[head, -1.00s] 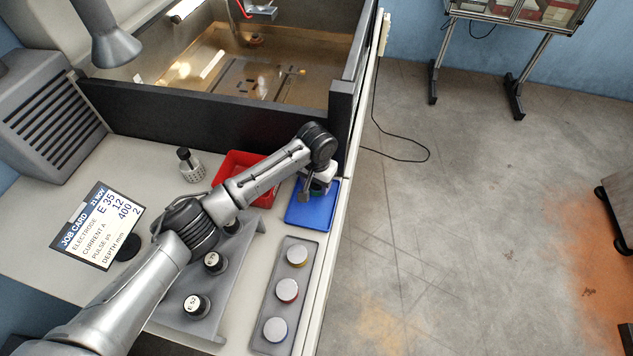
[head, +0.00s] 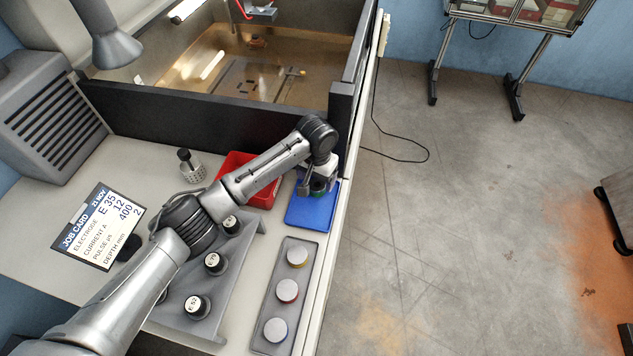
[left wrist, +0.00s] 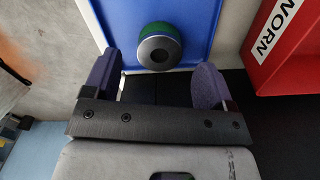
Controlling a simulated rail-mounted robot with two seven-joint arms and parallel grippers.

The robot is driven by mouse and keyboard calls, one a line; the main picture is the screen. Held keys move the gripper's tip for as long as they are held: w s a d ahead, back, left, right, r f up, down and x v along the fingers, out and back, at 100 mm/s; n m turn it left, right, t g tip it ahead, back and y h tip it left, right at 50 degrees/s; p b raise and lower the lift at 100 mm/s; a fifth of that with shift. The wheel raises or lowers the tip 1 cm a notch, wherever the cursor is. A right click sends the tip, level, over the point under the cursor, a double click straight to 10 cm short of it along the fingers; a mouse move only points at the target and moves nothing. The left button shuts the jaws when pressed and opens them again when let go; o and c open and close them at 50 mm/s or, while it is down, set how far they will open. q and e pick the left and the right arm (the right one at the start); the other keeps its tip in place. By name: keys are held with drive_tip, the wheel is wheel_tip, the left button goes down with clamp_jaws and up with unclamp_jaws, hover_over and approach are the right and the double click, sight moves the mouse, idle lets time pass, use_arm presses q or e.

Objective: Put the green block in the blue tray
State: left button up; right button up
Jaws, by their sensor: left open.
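The green block (left wrist: 158,27) shows in the left wrist view as a round piece with a green side and a dark grey top with a hole. It is over the floor of the blue tray (left wrist: 202,20), near the tray's edge, and looks to be resting there. In the head view the blue tray (head: 311,215) lies at the bench's right edge, and a bit of green (head: 318,185) shows under my wrist. My left gripper (left wrist: 160,64) is open. Its purple fingers stand apart on either side of the block, with gaps, touching nothing visible. My right gripper is out of view.
A red tray (left wrist: 290,50) marked WORN (left wrist: 275,27) adjoins the blue tray's left side in the head view. A grey rack (head: 228,273) with labelled black holders and a grey tray (head: 279,259) with three capped pieces stand nearer. A dark tank wall (head: 200,103) rises behind.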

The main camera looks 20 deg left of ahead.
sight(317, 185)
use_arm(q)
wheel_tip(317, 185, up, 9)
drive_tip(key=shift+p, duration=0.4)
drive_tip(key=shift+r, duration=0.1)
idle(0.3)
